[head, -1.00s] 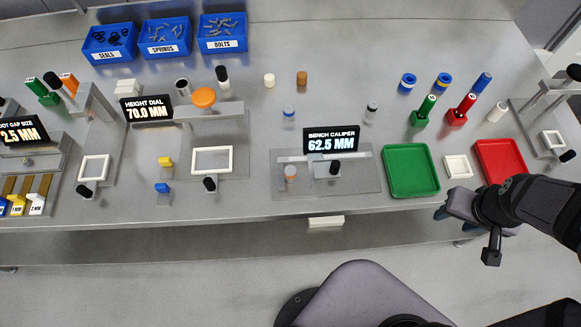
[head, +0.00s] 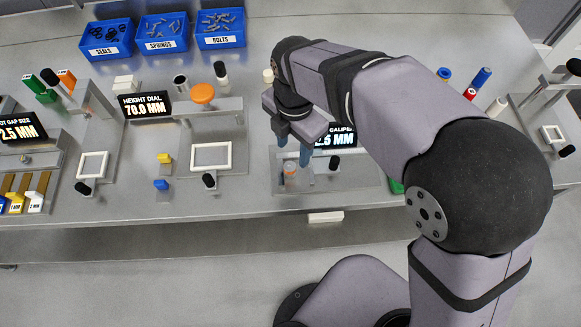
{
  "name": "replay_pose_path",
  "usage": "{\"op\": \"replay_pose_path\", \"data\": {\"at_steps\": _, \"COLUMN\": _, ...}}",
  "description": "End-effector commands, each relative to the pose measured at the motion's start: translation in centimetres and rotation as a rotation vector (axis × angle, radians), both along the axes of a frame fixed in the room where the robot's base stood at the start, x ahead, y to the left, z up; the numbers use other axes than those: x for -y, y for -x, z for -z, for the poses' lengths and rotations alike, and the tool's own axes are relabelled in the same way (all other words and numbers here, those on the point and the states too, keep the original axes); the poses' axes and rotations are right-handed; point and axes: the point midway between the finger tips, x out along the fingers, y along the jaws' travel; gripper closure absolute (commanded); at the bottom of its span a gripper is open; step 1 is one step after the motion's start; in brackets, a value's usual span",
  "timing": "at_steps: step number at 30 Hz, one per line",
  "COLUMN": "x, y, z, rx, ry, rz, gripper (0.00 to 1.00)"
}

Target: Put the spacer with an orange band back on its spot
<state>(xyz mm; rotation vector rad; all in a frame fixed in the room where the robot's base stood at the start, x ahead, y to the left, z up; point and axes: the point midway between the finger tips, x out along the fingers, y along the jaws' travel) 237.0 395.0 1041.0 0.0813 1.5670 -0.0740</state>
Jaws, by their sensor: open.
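The spacer with an orange band (head: 290,171) stands at the left part of the bench caliper (head: 318,181), a grey plate with a slide and a display. My gripper (head: 294,153) is over the caliper, its blue fingers pointing down, open and empty. The fingertips appear just above or around the top of the spacer; I cannot tell whether they touch it. The caliper's display (head: 336,138) is partly covered by my gripper. The spacer's spot cannot be made out; my arm hides much of the bench behind and to the right.
The black-topped caliper knob (head: 335,161) stands close right of my gripper. Blue bins (head: 221,29) stand at the back left.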

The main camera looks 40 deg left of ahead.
Motion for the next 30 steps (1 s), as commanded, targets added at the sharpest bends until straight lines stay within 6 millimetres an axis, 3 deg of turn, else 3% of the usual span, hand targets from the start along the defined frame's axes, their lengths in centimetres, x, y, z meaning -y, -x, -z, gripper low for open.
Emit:
{"op": "replay_pose_path", "data": {"at_steps": 4, "x": -0.8, "y": 1.2, "z": -0.1, "rx": -0.002, "ry": 0.007, "rz": -0.088, "gripper": 0.55}}
{"op": "replay_pose_path", "data": {"at_steps": 22, "x": -0.6, "y": 1.0, "z": 2.3, "rx": -0.003, "ry": 0.008, "rz": -0.081, "gripper": 0.55}}
{"op": "replay_pose_path", "data": {"at_steps": 30, "x": -0.3, "y": 1.0, "z": 5.4, "rx": -0.005, "ry": 0.010, "rz": -0.081, "gripper": 0.55}}
